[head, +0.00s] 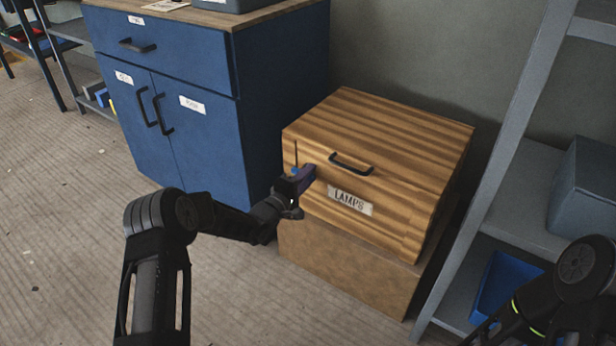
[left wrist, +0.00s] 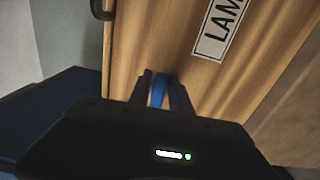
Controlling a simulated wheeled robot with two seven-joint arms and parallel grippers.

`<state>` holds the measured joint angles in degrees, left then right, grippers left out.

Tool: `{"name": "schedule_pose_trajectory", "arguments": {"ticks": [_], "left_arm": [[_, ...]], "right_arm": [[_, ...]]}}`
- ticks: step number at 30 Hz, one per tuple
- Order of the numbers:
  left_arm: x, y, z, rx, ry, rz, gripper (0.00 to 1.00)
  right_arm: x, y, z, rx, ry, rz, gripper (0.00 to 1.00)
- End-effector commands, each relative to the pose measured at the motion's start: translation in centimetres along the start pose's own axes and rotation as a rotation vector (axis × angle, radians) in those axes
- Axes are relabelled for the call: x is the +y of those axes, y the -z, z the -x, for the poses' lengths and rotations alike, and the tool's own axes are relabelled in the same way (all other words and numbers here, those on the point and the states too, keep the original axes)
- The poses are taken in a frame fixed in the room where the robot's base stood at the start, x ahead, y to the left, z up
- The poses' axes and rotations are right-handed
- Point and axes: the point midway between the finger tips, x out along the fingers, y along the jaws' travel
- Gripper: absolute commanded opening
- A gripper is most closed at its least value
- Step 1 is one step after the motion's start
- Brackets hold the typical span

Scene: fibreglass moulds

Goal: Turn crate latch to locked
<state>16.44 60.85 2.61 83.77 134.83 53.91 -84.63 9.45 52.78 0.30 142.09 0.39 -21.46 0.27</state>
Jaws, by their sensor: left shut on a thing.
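The wooden crate (head: 385,150) has a LAMPS label and a dark handle on its front. It sits on a plain brown box. My left gripper (head: 303,179) is at the left part of the crate's front, left of the label. In the left wrist view my left gripper (left wrist: 159,88) is shut on the blue latch (left wrist: 158,94), which shows as a narrow strip between the fingers. A bit of blue also shows beside the gripper in the head view. Most of the latch is hidden, so its turn position cannot be told. My right arm shows at the lower right; its gripper is out of frame.
A blue cabinet (head: 205,120) with a drawer and two doors stands left of the crate. A grey shelf rack (head: 492,180) stands close on the right, with a blue bin (head: 505,287) low down. The floor at the left front is clear.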

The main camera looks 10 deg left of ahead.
Motion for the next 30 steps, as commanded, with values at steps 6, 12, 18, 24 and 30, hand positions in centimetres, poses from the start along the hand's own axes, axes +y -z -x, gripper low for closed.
{"name": "schedule_pose_trajectory", "arguments": {"ticks": [6,12,18,24,30], "left_arm": [[-0.3,0.22,0.12,0.004,0.005,-0.039,0.0],[-0.27,0.24,0.12,0.004,0.005,-0.041,0.0],[-0.26,0.27,0.12,0.005,0.004,-0.04,0.28],[-0.17,0.17,0.07,0.003,0.002,-0.04,0.38],[-0.09,0.11,0.13,0.002,0.001,-0.04,0.38]], "right_arm": [[0.05,0.02,-0.19,0.001,0.0,0.0,0.33],[0.04,0.02,-0.18,0.001,0.0,0.0,0.33],[0.05,0.02,-0.18,0.001,0.0,0.0,0.33],[0.05,0.01,-0.18,0.001,0.0,0.0,0.33],[0.03,0.01,-0.11,0.0,0.0,0.0,0.33]]}}
